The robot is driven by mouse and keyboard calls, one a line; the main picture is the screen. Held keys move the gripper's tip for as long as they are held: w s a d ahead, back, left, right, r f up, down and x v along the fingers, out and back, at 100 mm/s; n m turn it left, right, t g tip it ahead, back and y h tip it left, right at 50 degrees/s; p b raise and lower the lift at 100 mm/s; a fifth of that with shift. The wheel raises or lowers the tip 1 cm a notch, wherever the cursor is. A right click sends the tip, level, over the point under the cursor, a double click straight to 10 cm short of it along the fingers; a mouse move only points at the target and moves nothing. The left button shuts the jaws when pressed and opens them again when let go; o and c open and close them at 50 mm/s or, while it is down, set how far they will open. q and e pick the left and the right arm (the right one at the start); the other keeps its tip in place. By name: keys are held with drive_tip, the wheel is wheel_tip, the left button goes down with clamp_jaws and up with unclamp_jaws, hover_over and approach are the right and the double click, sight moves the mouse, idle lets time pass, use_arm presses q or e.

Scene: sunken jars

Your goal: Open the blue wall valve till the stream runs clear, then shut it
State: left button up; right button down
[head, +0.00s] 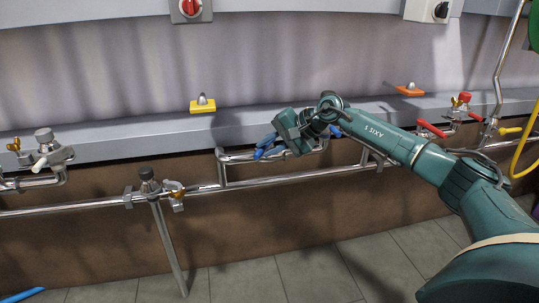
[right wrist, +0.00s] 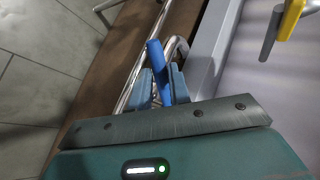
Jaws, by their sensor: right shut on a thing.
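The blue valve handle (right wrist: 155,54) shows in the right wrist view as a bright blue bar between my two fingers. It sits at the steel pipe along the wall. My right gripper (head: 268,147) is at this pipe in the head view, and it also shows in the right wrist view (right wrist: 160,88), shut on the blue handle. The gripper body hides most of the valve in the head view. A small blue part (head: 335,131) shows just right of my wrist. No stream is visible, and the outlet cannot be made out. My left gripper is out of view.
A grey ledge (head: 110,146) runs above the pipes, with a yellow fitting (head: 203,107) and an orange fitting (head: 409,90) on it. A red-handled valve (head: 432,128) and yellow hose (head: 527,145) are at the right. Grey-handled taps (head: 50,148) are at the left. The tiled floor is open.

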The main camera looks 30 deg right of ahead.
drive_tip(key=d+n+g+y+b, duration=0.1)
drive_tip(key=n, duration=0.1)
drive_tip(key=s+d+n+g+y+b, duration=0.1)
drive_tip(key=n+b, duration=0.1)
drive_tip(key=shift+d+g, duration=0.3)
drive_tip(key=shift+g, duration=0.1)
drive_tip(key=shift+f, duration=0.1)
drive_tip(key=c, duration=1.2)
unclamp_jaws()
drive_tip(key=shift+c, duration=0.2)
drive_tip(key=shift+c, duration=0.3)
